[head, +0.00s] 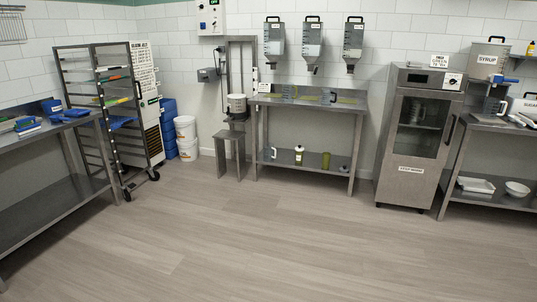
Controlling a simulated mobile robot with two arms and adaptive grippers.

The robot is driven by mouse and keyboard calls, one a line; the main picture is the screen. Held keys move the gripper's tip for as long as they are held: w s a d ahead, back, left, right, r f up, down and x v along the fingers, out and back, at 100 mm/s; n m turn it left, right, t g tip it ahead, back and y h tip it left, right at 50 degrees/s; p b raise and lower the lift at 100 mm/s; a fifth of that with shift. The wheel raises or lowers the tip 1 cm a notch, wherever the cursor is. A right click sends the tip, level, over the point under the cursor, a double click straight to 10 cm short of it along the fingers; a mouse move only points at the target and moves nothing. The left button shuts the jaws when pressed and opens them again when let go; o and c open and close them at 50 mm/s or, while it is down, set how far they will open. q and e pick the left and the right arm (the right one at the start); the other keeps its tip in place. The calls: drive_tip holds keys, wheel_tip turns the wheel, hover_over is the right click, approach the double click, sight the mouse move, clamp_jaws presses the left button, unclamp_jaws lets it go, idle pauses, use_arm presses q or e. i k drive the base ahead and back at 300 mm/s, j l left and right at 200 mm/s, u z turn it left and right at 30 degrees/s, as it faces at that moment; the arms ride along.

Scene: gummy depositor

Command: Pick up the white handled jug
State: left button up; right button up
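Several clear jugs stand in the head view, all small and far off. One jug (268,154) with a pale, whitish handle appears on the lower shelf of the middle steel table, at its left end. On that table's top are a clear jug with a bluish handle (290,93) and one with a dark handle (328,97). Another jug with a dark handle (497,106) stands on the right table. At this size I cannot tell for sure which handle is white. Neither of my grippers is in view.
The middle table (305,104) stands against the back wall under several hoppers (312,40). A steel cabinet (418,140) is right of it, a wheeled rack (95,120) and white buckets (187,138) left. A steel table (55,125) lines the left. The floor (250,235) is clear.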

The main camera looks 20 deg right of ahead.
sight(268, 149)
drive_tip(key=i+z, duration=0.25)
drive_tip(key=i, duration=4.3)
drive_tip(key=i+z, duration=0.1)
drive_tip(key=i, duration=0.6)
drive_tip(key=i+j+z, duration=0.15)
drive_tip(key=i, duration=0.5)
drive_tip(key=i+j+z, duration=0.1)
drive_tip(key=i, duration=0.6)
